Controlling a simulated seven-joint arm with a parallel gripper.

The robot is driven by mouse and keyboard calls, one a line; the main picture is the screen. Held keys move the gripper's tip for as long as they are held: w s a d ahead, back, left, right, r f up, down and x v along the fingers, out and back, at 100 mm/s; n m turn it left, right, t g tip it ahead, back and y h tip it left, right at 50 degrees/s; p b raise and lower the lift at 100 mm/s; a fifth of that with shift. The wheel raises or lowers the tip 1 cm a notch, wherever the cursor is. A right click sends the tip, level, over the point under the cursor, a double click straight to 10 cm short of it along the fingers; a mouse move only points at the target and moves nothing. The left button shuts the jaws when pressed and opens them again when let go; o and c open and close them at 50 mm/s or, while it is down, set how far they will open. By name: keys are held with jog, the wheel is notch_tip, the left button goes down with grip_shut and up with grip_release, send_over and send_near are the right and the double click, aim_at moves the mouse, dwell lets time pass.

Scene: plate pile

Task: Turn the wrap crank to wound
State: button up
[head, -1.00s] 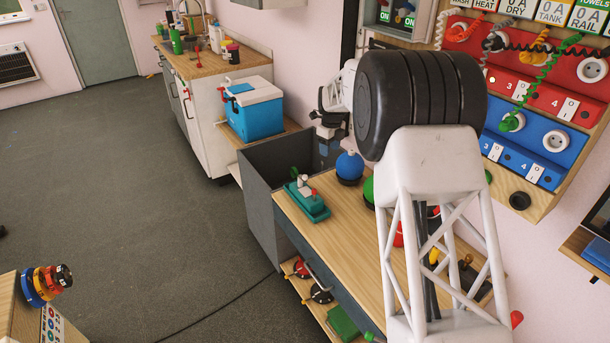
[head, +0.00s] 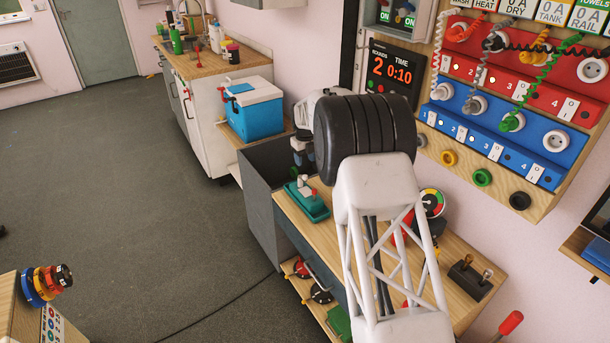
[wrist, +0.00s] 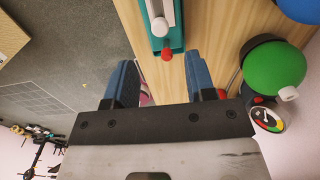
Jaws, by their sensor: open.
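A teal device (head: 307,203) with a white upright part and a red knob sits on the wooden workbench; it looks like a crank, but I cannot tell for sure that it is the wrap crank. In the wrist view, the teal device (wrist: 177,38) is at the top centre, its red knob (wrist: 166,54) between the lines of my fingers. My gripper (wrist: 160,62) is open, with blue fingers either side and nothing held. In the head view, my gripper (head: 303,150) is partly hidden by my arm, just behind the device. I cannot see contact.
A green ball-shaped thing (wrist: 273,68) and a round gauge (wrist: 268,119) stand to the right in the wrist view. A grey bin (head: 258,205) adjoins the workbench (head: 460,250). A blue-and-white box (head: 252,110) stands farther back. The floor on the left is largely clear.

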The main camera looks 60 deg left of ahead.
aim_at(305, 176)
jog(key=shift+f, duration=3.9)
jog(key=shift+c, duration=0.3)
jog(key=c, duration=0.9)
jog(key=shift+o, duration=0.2)
jog(key=shift+w, duration=0.1)
